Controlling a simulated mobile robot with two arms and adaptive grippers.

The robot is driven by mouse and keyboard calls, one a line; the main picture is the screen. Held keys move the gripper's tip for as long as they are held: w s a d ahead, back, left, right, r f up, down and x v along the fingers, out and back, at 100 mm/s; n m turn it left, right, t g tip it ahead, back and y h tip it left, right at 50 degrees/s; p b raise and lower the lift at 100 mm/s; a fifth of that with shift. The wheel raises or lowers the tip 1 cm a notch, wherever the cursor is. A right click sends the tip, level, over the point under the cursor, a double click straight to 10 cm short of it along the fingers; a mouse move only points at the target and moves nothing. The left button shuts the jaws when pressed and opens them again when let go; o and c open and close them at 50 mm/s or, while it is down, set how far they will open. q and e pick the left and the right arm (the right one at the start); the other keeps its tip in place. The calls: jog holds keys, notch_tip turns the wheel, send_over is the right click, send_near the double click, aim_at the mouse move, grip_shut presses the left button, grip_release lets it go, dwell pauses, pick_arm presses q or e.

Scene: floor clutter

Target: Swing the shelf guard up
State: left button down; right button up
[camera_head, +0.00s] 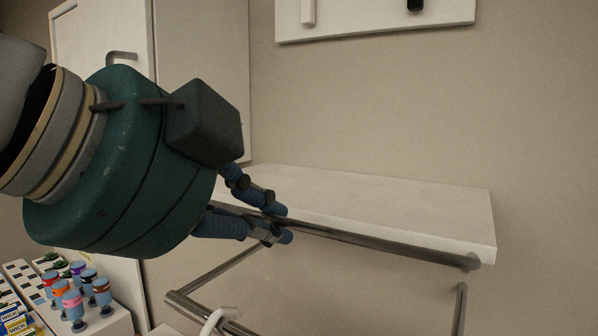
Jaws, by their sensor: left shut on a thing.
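The shelf guard (385,243) is a dark metal bar that runs along the front edge of a white shelf (400,197). My left gripper (277,223), with a green body and blue fingers, comes in from the left. Its fingers are shut on the bar near the bar's left part, one above and one below. My right gripper is not in view.
A lower metal rail (205,313) and a white hook-shaped piece (220,316) are below the shelf. Small coloured bottles (73,303) and boxes stand at lower left. A white cabinet (100,40) is behind my arm. A white wall panel (375,15) hangs above. The shelf top looks bare.

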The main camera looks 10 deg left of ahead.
pick_arm(q)
jog(key=w+d+r+g+y+p, duration=0.1)
jog(key=w+r+g+y+p, duration=0.3)
jog(key=g+p, duration=0.3)
jog(key=shift+w+d+r+g, duration=0.2)
jog(key=shift+d+g, duration=0.1)
jog(key=shift+g, duration=2)
jog(key=shift+f, duration=0.1)
jog(key=c, duration=1.9)
grip_release()
jog(key=shift+o, duration=0.2)
